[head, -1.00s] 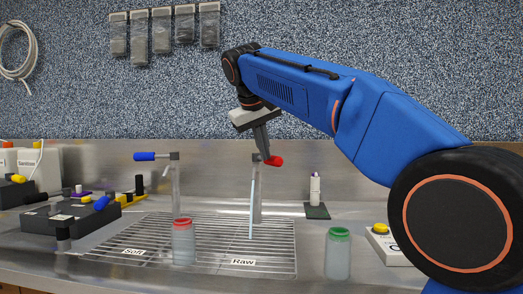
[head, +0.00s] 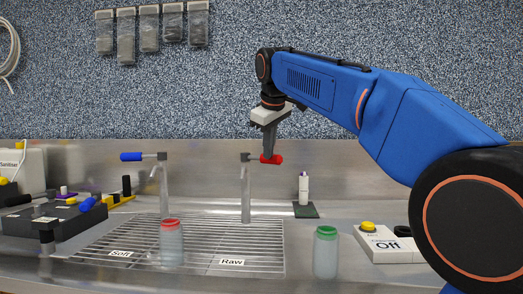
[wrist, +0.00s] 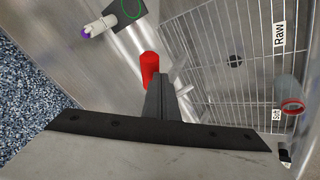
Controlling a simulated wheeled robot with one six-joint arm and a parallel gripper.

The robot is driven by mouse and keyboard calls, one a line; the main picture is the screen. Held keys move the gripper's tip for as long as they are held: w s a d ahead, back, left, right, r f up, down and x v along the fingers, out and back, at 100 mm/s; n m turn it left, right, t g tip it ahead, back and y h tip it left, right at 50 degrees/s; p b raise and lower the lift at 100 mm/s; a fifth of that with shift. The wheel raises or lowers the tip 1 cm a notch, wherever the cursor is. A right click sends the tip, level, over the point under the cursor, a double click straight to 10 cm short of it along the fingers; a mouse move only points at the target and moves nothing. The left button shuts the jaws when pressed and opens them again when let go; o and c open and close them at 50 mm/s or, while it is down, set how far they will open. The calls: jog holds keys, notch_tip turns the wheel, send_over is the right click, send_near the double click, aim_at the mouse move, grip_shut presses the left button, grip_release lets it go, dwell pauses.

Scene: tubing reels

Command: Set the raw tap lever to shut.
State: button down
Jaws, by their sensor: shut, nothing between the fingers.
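The raw tap (head: 245,190) stands at the back of the rack marked Raw. Its red lever (head: 270,159) points to the right, roughly along the back wall. No water stream shows under its spout. My gripper (head: 268,152) is shut and empty, its fingers pointing down at the red lever and overlapping it in the head view. In the wrist view the red lever (wrist: 149,68) lies right beside the tips of my shut gripper (wrist: 158,80); I cannot tell whether they touch. The soft tap (head: 164,190), with a blue lever (head: 131,157) pointing left, stands to the left.
A red-topped jar (head: 171,245) stands on the wire rack (head: 205,268). A green-topped jar (head: 326,255) stands right of it. A small purple-capped bottle (head: 304,188) stands on a dark mat behind. A box marked Off (head: 385,244) is at right.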

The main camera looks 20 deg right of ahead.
jog(key=shift+w+d+n, duration=0.15)
jog(key=shift+w+d, duration=0.1)
jog(key=shift+d, duration=0.3)
jog(key=shift+w+d+n, duration=0.15)
jog(key=shift+w+d, duration=0.1)
jog(key=shift+d, duration=0.25)
